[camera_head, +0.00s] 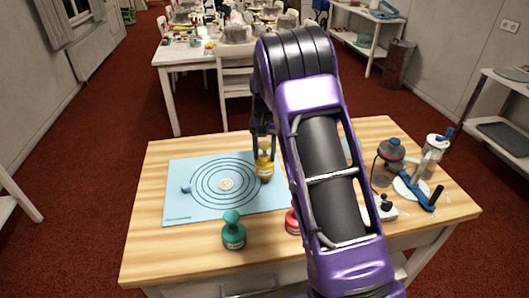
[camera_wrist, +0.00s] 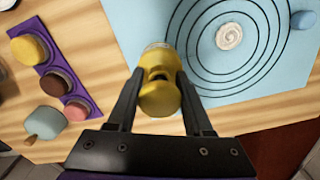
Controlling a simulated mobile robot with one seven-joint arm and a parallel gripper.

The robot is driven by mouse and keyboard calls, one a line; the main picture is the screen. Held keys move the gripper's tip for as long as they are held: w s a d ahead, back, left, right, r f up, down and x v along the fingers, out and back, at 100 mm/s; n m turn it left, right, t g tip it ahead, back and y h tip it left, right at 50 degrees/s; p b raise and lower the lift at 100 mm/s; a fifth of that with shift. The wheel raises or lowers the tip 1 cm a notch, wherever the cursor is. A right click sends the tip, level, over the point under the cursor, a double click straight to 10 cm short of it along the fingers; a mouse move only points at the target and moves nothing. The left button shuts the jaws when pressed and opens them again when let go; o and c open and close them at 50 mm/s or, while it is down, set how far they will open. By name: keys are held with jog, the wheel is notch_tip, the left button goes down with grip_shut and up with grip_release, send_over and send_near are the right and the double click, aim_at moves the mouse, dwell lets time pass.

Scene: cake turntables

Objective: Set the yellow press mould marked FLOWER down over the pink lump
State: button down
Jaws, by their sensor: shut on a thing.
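My gripper (camera_head: 263,148) is shut on a yellow mould (camera_head: 265,168) with a narrow waist. It holds the mould over or on the right part of the blue mat; I cannot tell whether its base touches. In the wrist view the mould (camera_wrist: 160,97) lies between the fingers; no FLOWER mark is readable. A pink lump (camera_wrist: 76,111) sits on a purple strip (camera_wrist: 85,93) at the left of the wrist view, well apart from the mould. In the head view my arm hides this strip and lump.
The blue mat (camera_head: 180,208) bears rings, a pale centre disc (camera_head: 226,184) and a blue lump (camera_head: 186,188). Green (camera_head: 233,232) and red (camera_head: 291,222) moulds stand in front. Yellow (camera_wrist: 30,48) and brown (camera_wrist: 56,83) lumps share the strip. A teal object (camera_wrist: 43,122) lies beside it.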

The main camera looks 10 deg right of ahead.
aim_at(265, 144)
jog(key=shift+f, duration=0.15)
dwell(0.3)
jog(key=shift+f+b, duration=1.05)
jog(key=shift+f, duration=0.7)
grip_release()
jog(key=shift+r, duration=0.1)
jog(key=shift+r+p, duration=1.95)
jog(key=shift+r, duration=1.45)
